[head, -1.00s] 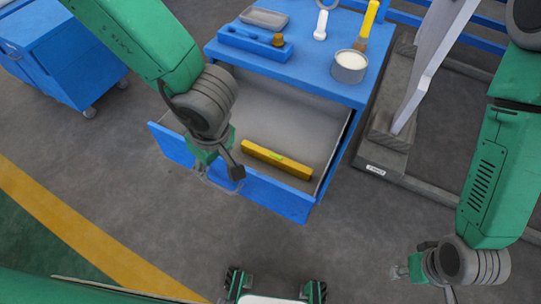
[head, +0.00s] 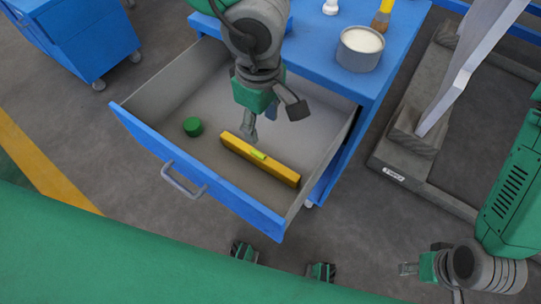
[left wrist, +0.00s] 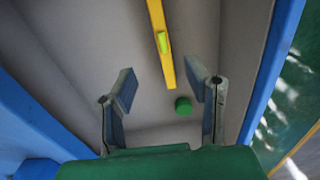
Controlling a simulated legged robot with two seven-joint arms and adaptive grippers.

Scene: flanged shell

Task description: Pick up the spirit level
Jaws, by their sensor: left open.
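The yellow spirit level (head: 262,160), with a green vial at its middle, lies flat in the open blue drawer (head: 235,206). It also shows in the left wrist view (left wrist: 158,32), beyond the fingertips. My left gripper (head: 272,124) is over the drawer, above and behind the level in the head view. It is open, with nothing between its fingers (left wrist: 170,90), and apart from the level. My right gripper (head: 424,268) is at the lower right of the head view, away from the drawer; its fingers are too small to judge.
A green round object (head: 193,126) lies in the drawer left of the level. A tin (head: 360,48) and a brush (head: 382,18) stand on the blue top. A grey stand (head: 414,135) is at right.

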